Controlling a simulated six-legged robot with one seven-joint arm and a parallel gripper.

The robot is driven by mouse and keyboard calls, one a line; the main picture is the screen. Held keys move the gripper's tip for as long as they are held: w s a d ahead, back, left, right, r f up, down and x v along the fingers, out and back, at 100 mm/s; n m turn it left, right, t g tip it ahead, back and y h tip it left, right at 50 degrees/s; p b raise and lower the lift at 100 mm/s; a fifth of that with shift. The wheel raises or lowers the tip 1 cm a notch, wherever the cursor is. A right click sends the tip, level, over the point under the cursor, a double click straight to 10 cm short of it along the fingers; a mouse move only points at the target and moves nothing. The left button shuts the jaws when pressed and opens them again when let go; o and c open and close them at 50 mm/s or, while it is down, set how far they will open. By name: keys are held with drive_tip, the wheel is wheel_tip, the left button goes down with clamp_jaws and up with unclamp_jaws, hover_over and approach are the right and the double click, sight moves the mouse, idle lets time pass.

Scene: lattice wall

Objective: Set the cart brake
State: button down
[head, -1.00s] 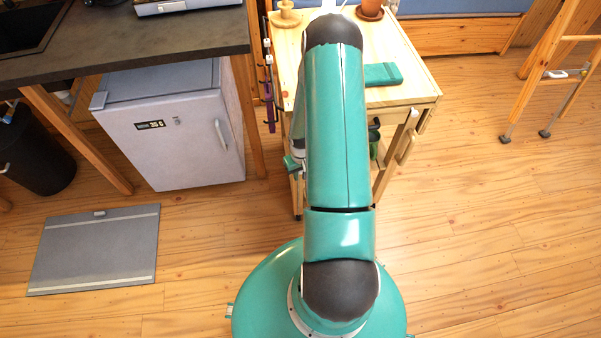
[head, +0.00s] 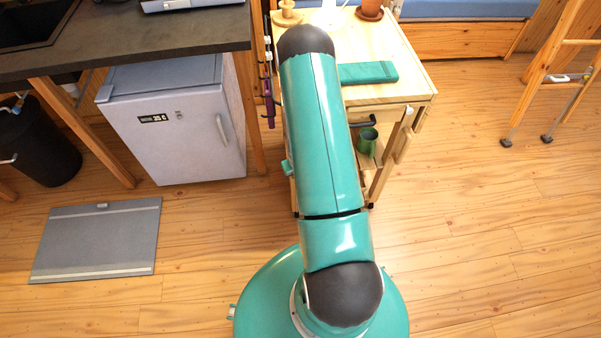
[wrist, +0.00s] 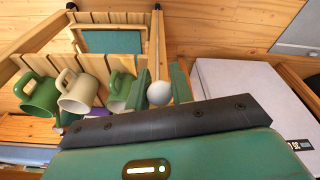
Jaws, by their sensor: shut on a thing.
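The wooden cart (head: 410,88) stands ahead of me, partly hidden behind my arm. In the wrist view my gripper (wrist: 160,84) has its two green fingers close together on either side of a white round knob (wrist: 159,94), and it is shut on it. I take the knob for the brake's handle; its stem is hard to make out. The cart's slatted lower shelf (wrist: 97,19) lies beside the gripper. In the head view my gripper is hidden behind my own arm.
Several mugs, including a green mug (wrist: 38,95) and a cream mug (wrist: 76,92), are close to the left of my gripper. A small fridge (head: 175,135) stands left of the cart. A folded green cloth (head: 368,73) lies on top.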

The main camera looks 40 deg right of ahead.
drive_tip(key=shift+t+h, duration=0.6)
drive_tip(key=shift+t, duration=0.2)
wheel_tip(320, 180, down, 4)
drive_tip(key=shift+s+f, duration=0.15)
drive_tip(key=shift+d, duration=0.15)
idle(0.8)
idle(0.4)
drive_tip(key=c, duration=1.4)
unclamp_jaws()
drive_tip(key=shift+o, duration=1)
drive_tip(key=shift+s+a+f, duration=0.1)
drive_tip(key=shift+a, duration=0.1)
